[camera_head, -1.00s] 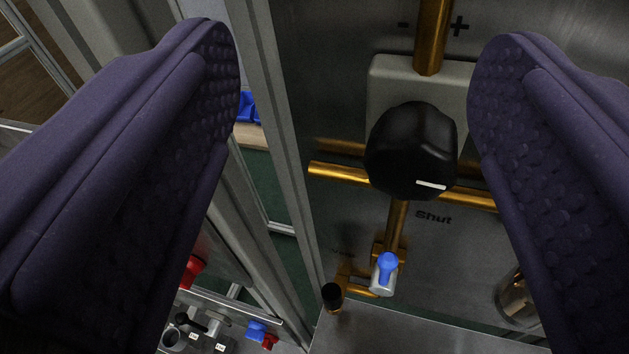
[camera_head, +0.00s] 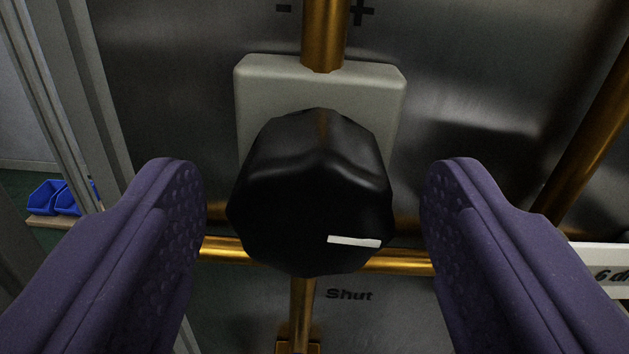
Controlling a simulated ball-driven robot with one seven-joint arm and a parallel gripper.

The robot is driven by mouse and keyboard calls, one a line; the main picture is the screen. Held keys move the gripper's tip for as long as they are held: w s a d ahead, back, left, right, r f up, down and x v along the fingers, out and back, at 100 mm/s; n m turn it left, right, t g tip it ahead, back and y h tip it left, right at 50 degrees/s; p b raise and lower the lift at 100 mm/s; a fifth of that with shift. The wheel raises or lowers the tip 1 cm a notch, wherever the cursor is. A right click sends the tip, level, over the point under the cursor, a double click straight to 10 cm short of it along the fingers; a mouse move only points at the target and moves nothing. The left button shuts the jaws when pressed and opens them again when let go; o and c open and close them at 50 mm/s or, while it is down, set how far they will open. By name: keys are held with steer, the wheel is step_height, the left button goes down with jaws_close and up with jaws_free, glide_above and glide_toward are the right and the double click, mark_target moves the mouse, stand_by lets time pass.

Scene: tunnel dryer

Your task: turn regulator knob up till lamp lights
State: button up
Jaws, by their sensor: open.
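The regulator knob (camera_head: 312,185) is a black, lobed knob in the middle of the view. A white mark (camera_head: 354,242) shows on its lower right part. The knob sits in front of a pale grey block (camera_head: 372,95) on a metal panel. Minus and plus signs are printed above it, on either side of a vertical brass pipe (camera_head: 324,35). My gripper (camera_head: 313,205) is open, with one purple finger to the left of the knob and one to the right. Gaps show between the knob and both fingers. No lamp can be made out.
A horizontal brass pipe (camera_head: 398,262) runs behind the knob, with the word "Shut" printed below it. A slanted brass pipe (camera_head: 590,140) and a white label (camera_head: 600,262) are at the right. Blue bins (camera_head: 52,197) sit at the far left, beyond a metal frame.

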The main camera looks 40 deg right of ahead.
steer(key=c, duration=1.1)
steer(key=shift+o, duration=0.2)
steer(key=b, duration=0.1)
steer(key=m+b, duration=0.1)
steer(key=b, duration=0.1)
steer(key=shift+f, duration=0.25)
steer(key=shift+r+m+b, duration=0.2)
steer(key=shift+m+b, duration=0.65)
steer(key=shift+m, duration=0.05)
steer(key=o, duration=1.1)
steer(key=shift+c, duration=0.2)
steer(key=shift+s+a, duration=0.1)
